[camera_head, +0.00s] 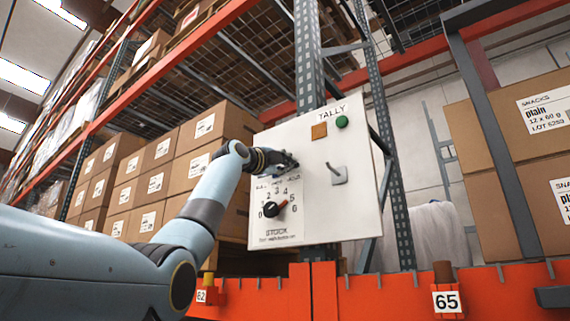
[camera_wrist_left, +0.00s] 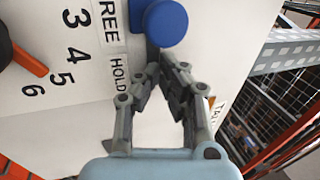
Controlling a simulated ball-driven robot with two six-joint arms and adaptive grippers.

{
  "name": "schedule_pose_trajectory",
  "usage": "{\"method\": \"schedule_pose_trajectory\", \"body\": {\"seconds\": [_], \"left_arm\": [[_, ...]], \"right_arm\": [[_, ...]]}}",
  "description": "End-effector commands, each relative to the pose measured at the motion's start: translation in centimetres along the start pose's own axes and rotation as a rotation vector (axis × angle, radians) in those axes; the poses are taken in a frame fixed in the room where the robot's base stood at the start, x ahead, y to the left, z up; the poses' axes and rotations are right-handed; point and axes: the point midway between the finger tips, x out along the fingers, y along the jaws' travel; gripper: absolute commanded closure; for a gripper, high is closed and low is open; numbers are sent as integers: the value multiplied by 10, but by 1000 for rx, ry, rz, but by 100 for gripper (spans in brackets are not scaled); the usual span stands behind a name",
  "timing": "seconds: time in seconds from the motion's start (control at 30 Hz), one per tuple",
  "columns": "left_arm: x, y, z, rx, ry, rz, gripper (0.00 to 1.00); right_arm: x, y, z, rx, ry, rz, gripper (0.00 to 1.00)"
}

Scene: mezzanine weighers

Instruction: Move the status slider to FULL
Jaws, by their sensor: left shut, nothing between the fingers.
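The white TALLY panel (camera_head: 352,216) is fixed to a rack post. In the left wrist view a round blue knob (camera_wrist_left: 166,22), which looks like the slider's handle, sits beside the FREE label (camera_wrist_left: 108,22). The HOLD label (camera_wrist_left: 119,73) is closer to my fingers. My left gripper (camera_head: 292,163) is in front of the panel's upper left in the head view, hiding the knob there. In the wrist view the left gripper (camera_wrist_left: 166,80) is shut and empty, its tips just short of the knob; contact is not clear. My right gripper is not in view.
Below the slider is a black STOCK dial (camera_head: 270,209) with a red pointer. A grey lever (camera_head: 338,175), a green button (camera_head: 342,122) and an orange square (camera_head: 319,131) are on the panel's right. Cartons (camera_head: 157,152) stand behind left; an orange beam (camera_head: 390,292) runs below.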

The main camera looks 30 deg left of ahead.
Motion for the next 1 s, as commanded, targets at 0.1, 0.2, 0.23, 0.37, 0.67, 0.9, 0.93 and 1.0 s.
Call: {"method": "schedule_pose_trajectory", "body": {"seconds": [0.1,0.2,0.23,0.37,0.67,0.9,0.93,1.0], "left_arm": [[0,0,0,0,0,0,100],[0,0,0,0,0,0,100],[0,0,0,0,0,0,100],[0,0,2,0,0,0,100],[0,0,10,1,0,0,100],[0,0,18,0,0,0,100],[0,-1,19,0,-1,0,100],[0,0,21,1,-1,0,100]], "right_arm": [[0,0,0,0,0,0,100],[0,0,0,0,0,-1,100],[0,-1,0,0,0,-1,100],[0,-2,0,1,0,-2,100],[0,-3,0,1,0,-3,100],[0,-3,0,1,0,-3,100],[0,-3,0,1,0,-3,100],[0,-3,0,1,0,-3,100]]}}
